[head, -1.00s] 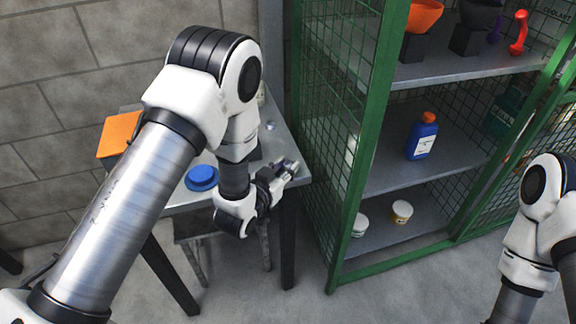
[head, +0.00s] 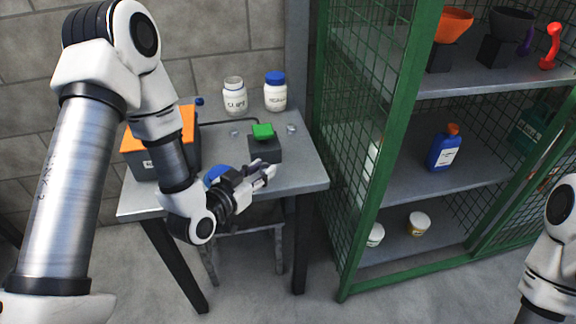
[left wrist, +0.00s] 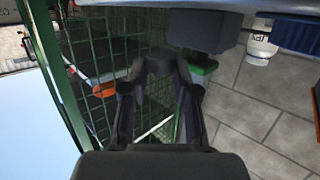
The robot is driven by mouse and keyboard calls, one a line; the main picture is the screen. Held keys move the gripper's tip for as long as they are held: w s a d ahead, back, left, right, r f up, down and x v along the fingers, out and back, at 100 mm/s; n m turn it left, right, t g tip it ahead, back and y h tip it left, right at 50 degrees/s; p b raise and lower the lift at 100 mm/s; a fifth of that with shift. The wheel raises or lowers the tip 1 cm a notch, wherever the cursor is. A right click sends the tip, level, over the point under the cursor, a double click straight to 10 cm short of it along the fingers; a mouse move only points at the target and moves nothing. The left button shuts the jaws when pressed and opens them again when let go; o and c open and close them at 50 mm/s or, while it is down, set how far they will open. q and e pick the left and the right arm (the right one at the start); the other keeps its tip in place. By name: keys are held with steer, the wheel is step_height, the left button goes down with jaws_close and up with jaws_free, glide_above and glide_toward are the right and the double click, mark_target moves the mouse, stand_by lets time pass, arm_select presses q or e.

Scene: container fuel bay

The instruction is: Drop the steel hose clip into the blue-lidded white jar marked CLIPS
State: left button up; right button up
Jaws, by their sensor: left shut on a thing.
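A white jar with a label that seems to read CLIPS (head: 235,95) stands at the back of the grey table, with no lid on it. A blue round lid (head: 214,173) lies on the table, partly hidden by my left gripper. My left gripper (head: 268,173) is above the front right of the table, in front of the jar and apart from it. It is shut on a small silvery thing, apparently the steel hose clip, hard to make out between the fingers. In the left wrist view the gripper's fingers (left wrist: 160,95) are dark. Only part of my right arm shows.
A second white jar (head: 275,90) has a blue lid. A dark box with a green top (head: 263,131) stands before the jars; small shiny pieces (head: 291,128) lie nearby. An orange-topped dark box (head: 150,160) is at left. A green mesh cage (head: 350,120) borders the table's right.

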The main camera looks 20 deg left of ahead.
arm_select(q)
steer(key=s+a, duration=0.3)
steer(key=shift+s+a+r+p, duration=0.2)
steer(key=shift+a+r+p, duration=0.05)
steer(key=shift+a+p, duration=0.05)
steer(key=shift+w+d, duration=0.1)
